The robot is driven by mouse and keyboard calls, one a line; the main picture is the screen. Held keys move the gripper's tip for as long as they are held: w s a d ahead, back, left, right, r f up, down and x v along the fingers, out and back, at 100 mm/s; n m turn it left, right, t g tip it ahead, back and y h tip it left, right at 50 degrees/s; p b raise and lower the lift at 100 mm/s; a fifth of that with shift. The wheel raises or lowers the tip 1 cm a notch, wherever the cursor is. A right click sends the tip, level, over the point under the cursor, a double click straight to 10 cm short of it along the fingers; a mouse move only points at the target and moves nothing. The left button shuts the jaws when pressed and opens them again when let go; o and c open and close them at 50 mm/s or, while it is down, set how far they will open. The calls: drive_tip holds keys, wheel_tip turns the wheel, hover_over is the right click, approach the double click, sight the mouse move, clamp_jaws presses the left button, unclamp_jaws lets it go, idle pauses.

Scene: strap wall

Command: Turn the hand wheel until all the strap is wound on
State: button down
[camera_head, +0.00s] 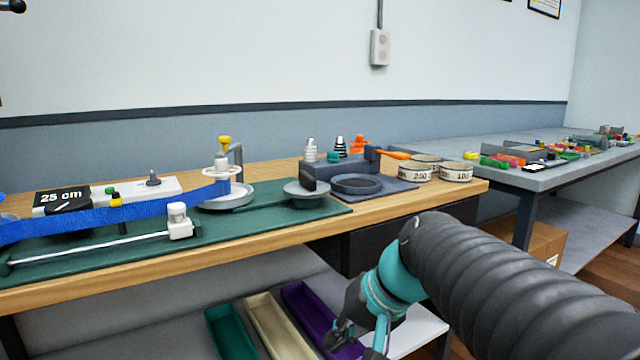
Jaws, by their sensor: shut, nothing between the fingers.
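The blue strap (110,214) runs taut from the left edge of the picture across the bench to a small white spool (222,172). A yellow knob (224,140) stands on top of the spool, and a round silver plate (232,199) lies under it. This upright assembly appears to be the hand wheel; how much strap is wound on is too small to tell. My gripper (350,342) is shut and empty, low in front of the bench, well apart from the wheel and strap. Its lower parts are cut off by the frame.
A green mat (270,222) carries a white guide post (179,222) with a rod and a grey disc (307,190). A "25 cm" box (62,197) sits behind the strap. Right are a dark fixture (357,184) and labelled rolls (455,172). Coloured trays (262,330) lie below.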

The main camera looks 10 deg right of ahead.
drive_tip(key=w+d+r+m+y, duration=0.25)
drive_tip(key=w+r, duration=0.35)
drive_tip(key=w, duration=0.3)
drive_tip(key=m+t+y, duration=0.1)
drive_tip(key=t+y, duration=0.5)
drive_tip(key=y, duration=0.1)
approach(307, 183)
drive_tip(key=d, duration=0.8)
drive_tip(key=x, duration=0.9)
drive_tip(key=shift+s+a+r+p, duration=0.15)
drive_tip(key=shift+s+a+p, duration=0.05)
drive_tip(key=shift+p, duration=0.1)
drive_tip(key=shift+s+a, duration=0.2)
drive_tip(key=shift+a, duration=0.95)
drive_tip(key=shift+s+a, duration=0.1)
drive_tip(key=shift+a, duration=0.65)
drive_tip(key=shift+d+m+t, duration=0.1)
drive_tip(key=shift+m+t, duration=0.15)
drive_tip(key=shift+t, duration=0.05)
drive_tip(key=shift+f+h+b, duration=0.2)
drive_tip(key=shift+h+b, duration=0.05)
drive_tip(key=shift+b, duration=0.2)
